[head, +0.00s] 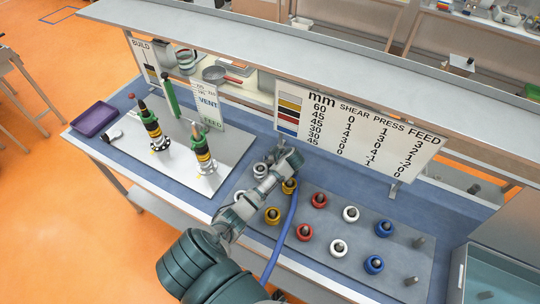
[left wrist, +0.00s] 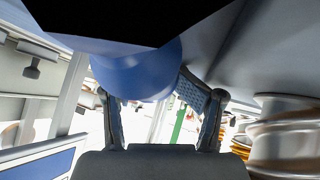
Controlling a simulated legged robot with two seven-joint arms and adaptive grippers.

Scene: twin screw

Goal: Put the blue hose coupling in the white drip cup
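My left gripper (head: 291,160) is over the work table, above the back-left part of the ring plate. In the left wrist view, its two fingers (left wrist: 163,105) stand on either side of a large rounded blue piece, which looks like the blue hose coupling (left wrist: 140,76). The right finger's ribbed pad meets the piece; the left contact is hidden. In the head view, a blue hose (head: 283,235) runs from below the arm up to this gripper, and the coupling itself is hard to make out. I cannot identify the white drip cup with certainty. My right gripper is not in view.
A plate (head: 330,275) holds yellow, red, white and blue rings on pegs. Two stacked posts (head: 204,160) stand on the metal plate at left. A purple tray (head: 94,119) lies at the far left. A sign (head: 358,132) and an overhead shelf (head: 300,50) border the back.

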